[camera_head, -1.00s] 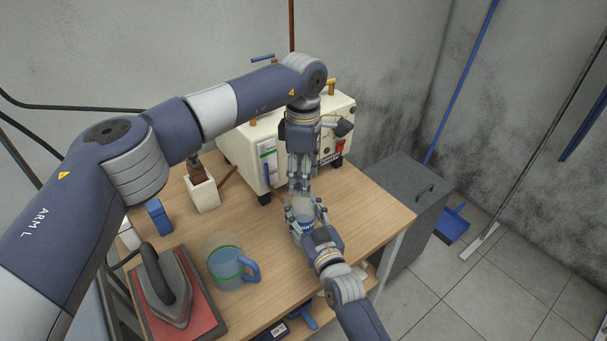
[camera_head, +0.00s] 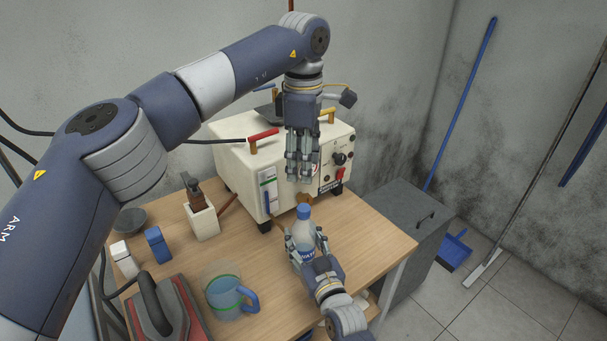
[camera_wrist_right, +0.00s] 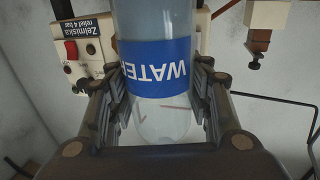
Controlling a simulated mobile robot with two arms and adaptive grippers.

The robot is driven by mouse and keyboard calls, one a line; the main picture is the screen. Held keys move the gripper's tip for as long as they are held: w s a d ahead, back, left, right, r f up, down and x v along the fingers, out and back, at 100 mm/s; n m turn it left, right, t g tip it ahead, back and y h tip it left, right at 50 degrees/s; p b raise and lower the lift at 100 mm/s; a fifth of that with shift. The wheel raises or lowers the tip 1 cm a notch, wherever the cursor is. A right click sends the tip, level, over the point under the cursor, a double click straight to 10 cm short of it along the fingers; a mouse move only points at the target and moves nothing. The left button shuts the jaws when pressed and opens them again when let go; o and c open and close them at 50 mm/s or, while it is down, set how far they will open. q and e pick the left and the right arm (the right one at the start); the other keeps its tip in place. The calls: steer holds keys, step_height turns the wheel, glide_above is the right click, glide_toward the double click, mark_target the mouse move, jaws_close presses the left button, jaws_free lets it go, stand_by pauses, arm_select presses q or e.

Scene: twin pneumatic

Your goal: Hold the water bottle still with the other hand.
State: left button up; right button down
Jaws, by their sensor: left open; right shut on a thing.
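The water bottle (camera_head: 304,224) is clear with a blue cap and a blue label, and looks upright near the table's right side. My right gripper (camera_head: 306,246) is shut on it from the near side, with a finger on each flank. In the right wrist view the bottle (camera_wrist_right: 155,85) fills the middle between both fingers (camera_wrist_right: 160,100), its label reading "WATE" upside down. I cannot tell whether its base touches the table. My left gripper (camera_head: 303,174) is open and empty above and behind the cap, pointing down, apart from the bottle.
A cream machine (camera_head: 240,165) with a red-handled lever stands behind on the wooden table (camera_head: 365,232). A measuring jug (camera_head: 225,291), an iron (camera_head: 163,308), a blue block (camera_head: 158,244) and a brush holder (camera_head: 202,222) are to the left. Right of the bottle the tabletop is clear.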

steer(key=c, duration=0.7)
jaws_free()
steer(key=v, duration=1.2)
steer(key=shift+f, duration=0.1)
